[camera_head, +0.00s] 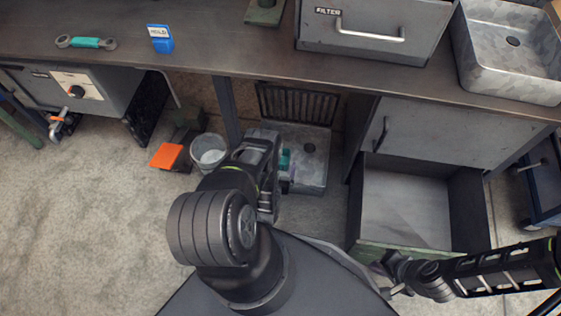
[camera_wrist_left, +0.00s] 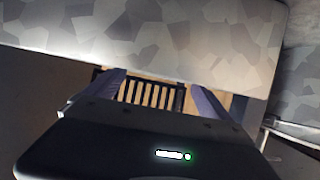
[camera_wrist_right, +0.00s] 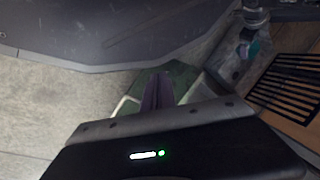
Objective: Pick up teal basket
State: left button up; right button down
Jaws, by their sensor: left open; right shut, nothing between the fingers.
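No whole teal basket is clear. A small teal object (camera_head: 284,160) shows under the bench beside my left arm, over a grey metal tray (camera_head: 312,178), mostly hidden by the arm. A teal patch (camera_wrist_right: 254,48) also shows in the right wrist view; I cannot tell if it is the basket. My left gripper (camera_wrist_left: 160,92) is open, with a grey patterned metal surface and a dark slatted grate beyond its spread fingers; nothing shows between them. My right gripper (camera_head: 382,270) is shut and empty at the green front edge of the open drawer; its fingers (camera_wrist_right: 157,92) are together.
The open drawer (camera_head: 405,205) looks empty. A white bucket (camera_head: 208,150) and an orange item (camera_head: 166,156) stand on the floor at left. Left floor is clear.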

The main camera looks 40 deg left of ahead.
pick_arm(q)
jog(key=b+x, duration=0.1)
jog(key=b, duration=0.2)
jog(key=b+x, duration=0.2)
jog(key=shift+w+a+f+b, duration=0.1)
jog(key=shift+f+b, duration=0.25)
jog(key=shift+b, duration=0.05)
jog(key=b+x, duration=0.1)
jog(key=b, duration=0.4)
jog(key=shift+w+a, duration=0.2)
jog(key=shift+w, duration=0.15)
jog(key=shift+w+r+b, duration=0.1)
jog(key=shift+r+b, duration=0.05)
jog(key=shift+b, duration=0.25)
jog(key=shift+r, duration=0.1)
pick_arm(e)
notch_tip(320, 180, down, 12)
jog(key=w, duration=0.2)
jog(key=shift+w+d+t, duration=0.15)
jog(key=shift+d+t, duration=0.15)
jog(key=shift+d, duration=0.1)
jog(key=shift+r, duration=0.15)
pick_arm(q)
jog(key=shift+c, duration=0.4)
jog(key=c, duration=1.4)
